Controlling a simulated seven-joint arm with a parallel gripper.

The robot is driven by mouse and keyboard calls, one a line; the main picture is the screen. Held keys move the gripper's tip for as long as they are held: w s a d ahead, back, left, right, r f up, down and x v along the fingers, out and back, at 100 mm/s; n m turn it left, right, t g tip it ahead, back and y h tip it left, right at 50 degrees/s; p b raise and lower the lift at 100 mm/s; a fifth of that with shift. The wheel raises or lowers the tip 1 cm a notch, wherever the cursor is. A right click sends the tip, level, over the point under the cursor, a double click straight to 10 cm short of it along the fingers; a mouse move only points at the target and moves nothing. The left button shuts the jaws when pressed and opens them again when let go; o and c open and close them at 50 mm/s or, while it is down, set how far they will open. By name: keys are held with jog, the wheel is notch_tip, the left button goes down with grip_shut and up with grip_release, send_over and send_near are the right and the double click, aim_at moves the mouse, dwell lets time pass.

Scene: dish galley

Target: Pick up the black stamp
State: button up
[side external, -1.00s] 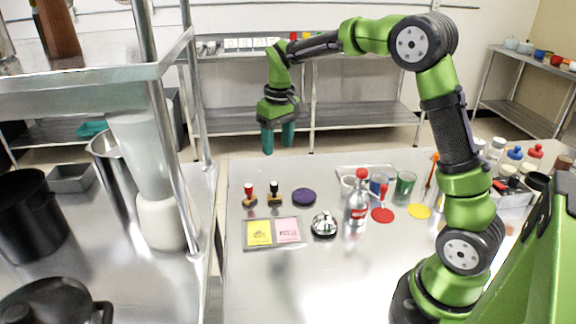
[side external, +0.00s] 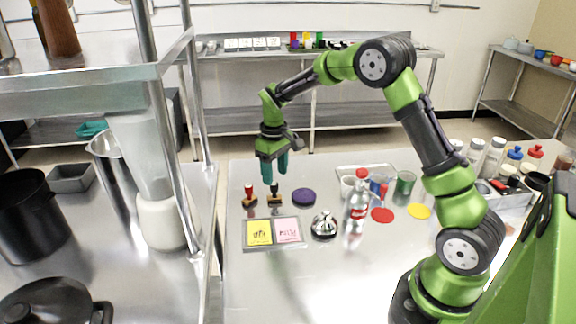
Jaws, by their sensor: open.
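The black stamp (side external: 275,198) stands upright on the steel table, with a dark handle and a wooden-looking base. My gripper (side external: 274,172) points down just above it, jaws open, with the teal fingertips close to the top of the handle. I cannot tell whether a fingertip touches the handle. A red-handled stamp (side external: 249,197) stands just to the left of the black one.
A purple ink pad (side external: 304,197) lies close on the right. A tray with yellow and pink cards (side external: 272,246) and a bell (side external: 324,226) are in front. A bottle (side external: 358,205) and cups stand further right. A metal shelf post (side external: 176,160) rises on the left.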

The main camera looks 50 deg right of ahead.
aim_at(274, 184)
notch_tip(274, 184, down, 5)
jog(key=shift+w+a+f, duration=0.1)
jog(key=shift+a+f, duration=0.05)
